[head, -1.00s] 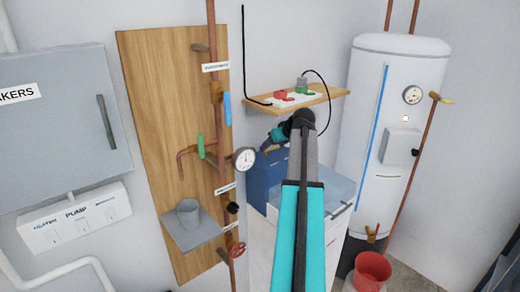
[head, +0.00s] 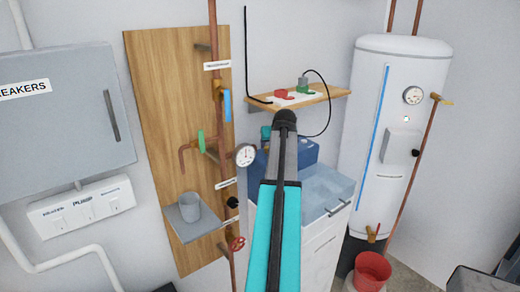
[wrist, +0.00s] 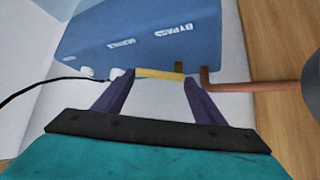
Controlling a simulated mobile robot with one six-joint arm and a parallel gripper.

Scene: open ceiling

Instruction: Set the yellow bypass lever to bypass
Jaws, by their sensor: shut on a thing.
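The yellow bypass lever (wrist: 159,74) shows in the wrist view as a short bar between my fingertips, against the blue housing (wrist: 140,38). My gripper (wrist: 158,78) is shut on it. The housing carries a white BYPASS label (wrist: 173,31) and more labels farther left. The lever's right end is on the BYPASS label's side; I cannot tell its exact setting. In the head view the blue housing (head: 302,150) sits at the back of a white cabinet (head: 306,205). There my arm hides the lever and fingertips.
A copper pipe (wrist: 245,86) runs close right of the lever, and a black cable (wrist: 25,90) lies left. A wooden shelf (head: 325,97) with a power strip is above the housing. A gauge (head: 245,155) is to the left, a white tank (head: 390,150) to the right.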

